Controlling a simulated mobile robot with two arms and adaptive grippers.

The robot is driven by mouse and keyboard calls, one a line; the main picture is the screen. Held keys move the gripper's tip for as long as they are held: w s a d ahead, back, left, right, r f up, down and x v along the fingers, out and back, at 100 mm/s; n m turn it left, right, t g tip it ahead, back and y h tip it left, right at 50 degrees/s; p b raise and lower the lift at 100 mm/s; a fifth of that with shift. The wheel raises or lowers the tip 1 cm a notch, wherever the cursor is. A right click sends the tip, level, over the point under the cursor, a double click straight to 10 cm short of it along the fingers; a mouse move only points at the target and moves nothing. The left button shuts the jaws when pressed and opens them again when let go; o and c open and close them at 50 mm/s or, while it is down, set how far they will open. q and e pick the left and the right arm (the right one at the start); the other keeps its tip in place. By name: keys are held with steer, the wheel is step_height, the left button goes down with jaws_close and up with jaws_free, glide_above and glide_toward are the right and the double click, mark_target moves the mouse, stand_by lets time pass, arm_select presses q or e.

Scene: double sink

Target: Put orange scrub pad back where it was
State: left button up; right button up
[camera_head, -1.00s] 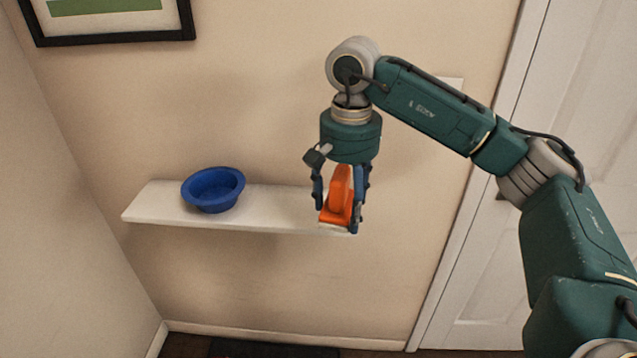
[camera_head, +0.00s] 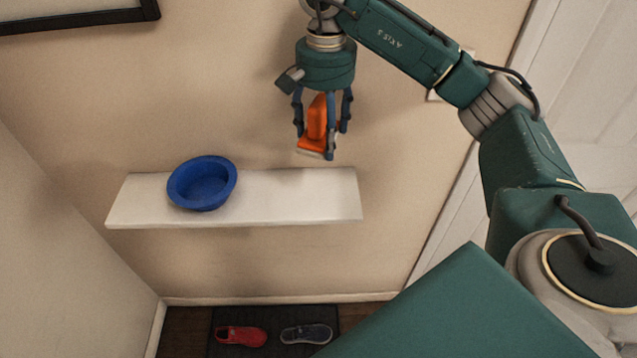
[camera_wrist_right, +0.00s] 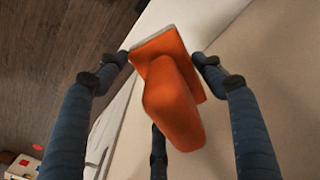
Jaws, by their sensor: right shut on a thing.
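The orange scrub pad (camera_head: 317,124) has an orange handle and a pale base. My right gripper (camera_head: 322,140) is shut on it and holds it in the air, above the right part of the white shelf (camera_head: 290,198). In the right wrist view the scrub pad (camera_wrist_right: 172,95) sits between the dark fingers of the right gripper (camera_wrist_right: 165,75), with the pale shelf edge behind it. My left gripper is not in view.
A blue bowl (camera_head: 202,184) stands on the left part of the shelf. The shelf's middle and right are bare. A red shoe (camera_head: 241,336) and a dark shoe (camera_head: 306,334) lie on a mat below. A white door (camera_head: 570,120) is at the right.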

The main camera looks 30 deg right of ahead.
step_height(320, 180, down, 5)
steer(key=p, duration=0.2)
glide_above(324, 195)
step_height(324, 195, down, 7)
steer(key=shift+w+a+r, duration=0.1)
steer(key=shift+r, duration=0.05)
steer(key=shift+s+f, duration=0.2)
steer(key=shift+f, duration=0.2)
step_height(324, 195, down, 3)
steer(key=shift+w+f+p, duration=0.15)
steer(key=shift+p, duration=0.6)
steer(key=shift+f, duration=0.2)
steer(key=o, duration=1)
steer(key=shift+f, duration=0.1)
